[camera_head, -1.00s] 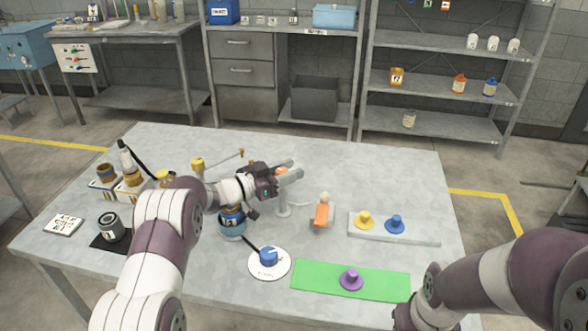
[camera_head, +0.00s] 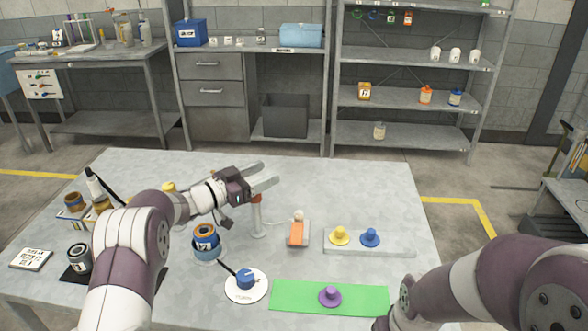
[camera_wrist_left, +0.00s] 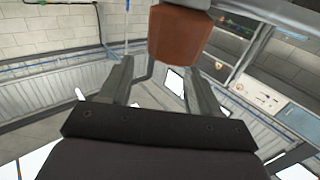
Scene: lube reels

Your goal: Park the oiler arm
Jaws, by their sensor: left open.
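A grey post (camera_head: 258,220) with an orange-red top (camera_head: 256,198) stands on the table. I cannot tell for certain whether it is the oiler arm. A yellow cap (camera_head: 168,187) shows behind my left arm; anything extending from it is hidden. My left gripper (camera_head: 270,174) is open and empty, with its fingers over the post's top and a little to the right. In the left wrist view an orange-brown block (camera_wrist_left: 180,38) shows beyond the open fingers, not clasped. My right arm is at the lower right; its gripper is out of frame.
A blue jar (camera_head: 206,240) stands left of the post. A white disc with a blue knob (camera_head: 246,279), a green mat (camera_head: 365,300) with a purple knob (camera_head: 329,296), an orange-topped block (camera_head: 297,233) and a grey tray (camera_head: 400,250) with yellow and blue knobs lie nearby. The table's far right is clear.

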